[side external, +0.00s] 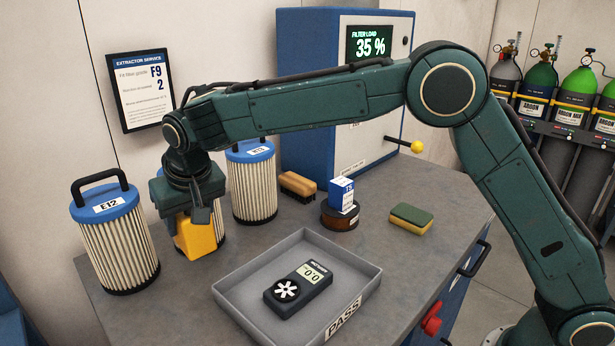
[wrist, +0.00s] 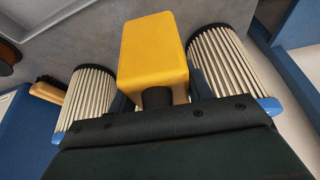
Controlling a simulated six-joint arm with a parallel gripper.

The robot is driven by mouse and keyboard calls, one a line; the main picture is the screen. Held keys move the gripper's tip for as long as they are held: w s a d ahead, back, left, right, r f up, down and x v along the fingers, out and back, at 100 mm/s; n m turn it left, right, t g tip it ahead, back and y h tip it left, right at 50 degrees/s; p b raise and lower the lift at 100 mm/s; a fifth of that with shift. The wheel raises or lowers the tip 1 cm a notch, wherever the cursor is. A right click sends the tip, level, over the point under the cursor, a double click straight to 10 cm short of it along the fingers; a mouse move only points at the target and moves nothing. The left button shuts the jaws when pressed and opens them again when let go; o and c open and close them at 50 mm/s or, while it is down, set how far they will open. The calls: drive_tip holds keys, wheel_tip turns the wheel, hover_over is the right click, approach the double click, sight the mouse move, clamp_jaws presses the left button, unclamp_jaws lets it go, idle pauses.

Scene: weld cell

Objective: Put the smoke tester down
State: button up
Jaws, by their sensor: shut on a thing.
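The smoke tester (side external: 199,236) is a yellow block with a dark neck, hanging below my gripper (side external: 190,208). My gripper is shut on its dark neck. In the wrist view the yellow body (wrist: 153,48) sticks out beyond the jaws (wrist: 158,98). It hangs in front of the pleated filters, and I cannot tell how far its lower end is from the bench. The jaws partly hide the neck.
Filter E12 (side external: 117,245) stands at left, another filter (side external: 252,190) behind at right; a third is mostly hidden behind the tester. A grey PASS tray (side external: 355,272) holds an anemometer (side external: 298,289).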

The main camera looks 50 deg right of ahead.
drive_tip(key=s+a+f, duration=0.3)
drive_tip(key=a+f, duration=0.2)
drive_tip(key=a, duration=0.3)
drive_tip(key=shift+a+n, duration=0.25)
drive_tip(key=shift+n, duration=0.15)
drive_tip(key=shift+s+f, duration=0.1)
drive_tip(key=shift+f, duration=0.05)
drive_tip(key=shift+f, duration=1.9)
drive_tip(key=shift+f, duration=0.1)
drive_tip(key=o, duration=1.4)
drive_tip(key=shift+f, duration=0.15)
